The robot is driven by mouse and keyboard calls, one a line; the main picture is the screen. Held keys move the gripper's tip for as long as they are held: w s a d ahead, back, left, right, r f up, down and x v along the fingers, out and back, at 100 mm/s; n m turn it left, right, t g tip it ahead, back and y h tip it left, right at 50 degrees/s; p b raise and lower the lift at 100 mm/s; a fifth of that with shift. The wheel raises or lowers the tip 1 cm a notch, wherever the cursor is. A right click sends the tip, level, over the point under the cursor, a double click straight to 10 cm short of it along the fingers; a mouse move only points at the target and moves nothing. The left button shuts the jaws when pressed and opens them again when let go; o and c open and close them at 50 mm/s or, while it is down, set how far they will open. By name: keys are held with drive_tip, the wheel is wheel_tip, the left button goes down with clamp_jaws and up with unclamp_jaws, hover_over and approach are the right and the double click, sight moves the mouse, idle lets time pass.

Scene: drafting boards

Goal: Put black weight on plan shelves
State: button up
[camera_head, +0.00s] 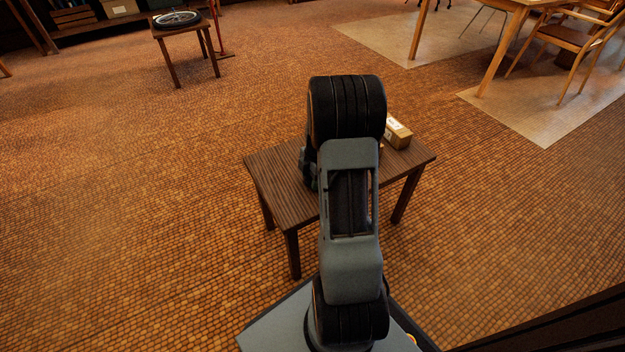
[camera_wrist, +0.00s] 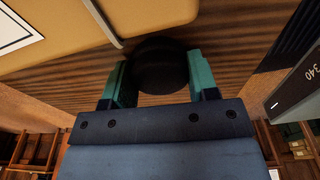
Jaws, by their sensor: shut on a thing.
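The black weight (camera_wrist: 160,66) is a dark round thing between the two teal fingers of my gripper (camera_wrist: 160,82) in the wrist view. The fingers touch it on both sides, and my gripper is shut on it. Whether the weight rests on the wooden table (camera_head: 280,188) or hangs just above it, I cannot tell. In the head view my arm hides the weight and most of my gripper. Dark shelves (camera_head: 75,20) with boxes stand at the far upper left; they may be the plan shelves.
A cardboard box (camera_head: 397,133) sits on the table beside my arm. A grey block marked 340 (camera_wrist: 298,90) is close on the right in the wrist view. A small table (camera_head: 180,33) with a wheel stands far off. Chairs (camera_head: 575,40) stand upper right. Open floor lies left.

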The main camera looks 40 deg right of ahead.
drive_tip(key=c, duration=0.6)
drive_tip(key=shift+r, duration=0.35)
wheel_tip(320, 180, up, 3)
drive_tip(key=shift+r+p, duration=0.15)
drive_tip(key=shift+p, duration=0.75)
drive_tip(key=s+a+r+p, duration=0.1)
drive_tip(key=s+a+r, duration=0.1)
drive_tip(key=s+r, duration=0.1)
drive_tip(key=s+a+r+p, duration=0.2)
drive_tip(key=s+r, duration=0.1)
drive_tip(key=s, duration=0.2)
drive_tip(key=s+a+r+p, duration=0.2)
drive_tip(key=s+r, duration=0.1)
drive_tip(key=s, duration=0.1)
drive_tip(key=shift+s+a, duration=0.15)
drive_tip(key=shift+a, duration=0.15)
